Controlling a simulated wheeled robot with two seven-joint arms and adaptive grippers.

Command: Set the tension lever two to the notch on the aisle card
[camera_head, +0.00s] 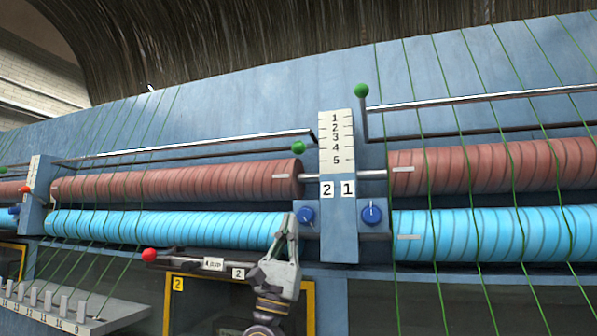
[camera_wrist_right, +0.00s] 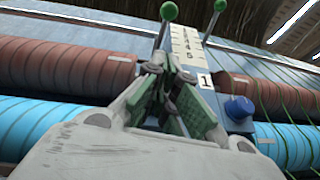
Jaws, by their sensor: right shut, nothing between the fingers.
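Tension lever two is the left green knob (camera_head: 298,147) on a short stalk, beside the numbered scale (camera_head: 336,140) marked 1 to 5. In the head view the knob appears about level with the 4. White tags 2 and 1 sit below the scale. My right gripper (camera_head: 290,222) is shut and empty, fingers up, below the knob in front of the blue roller's right end. In the right wrist view the fingertips (camera_wrist_right: 163,72) are together, with lever two's knob (camera_wrist_right: 168,11) beyond them. I cannot make out an aisle card. My left gripper is out of view.
Lever one's green knob (camera_head: 361,90) stands higher, right of the scale. Blue dials (camera_head: 372,211) sit below the tags. Red-brown (camera_head: 180,182) and blue rollers flank the panel. A red knob (camera_head: 149,254) on a dark bar and a yellow frame (camera_head: 308,310) are low, near my arm.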

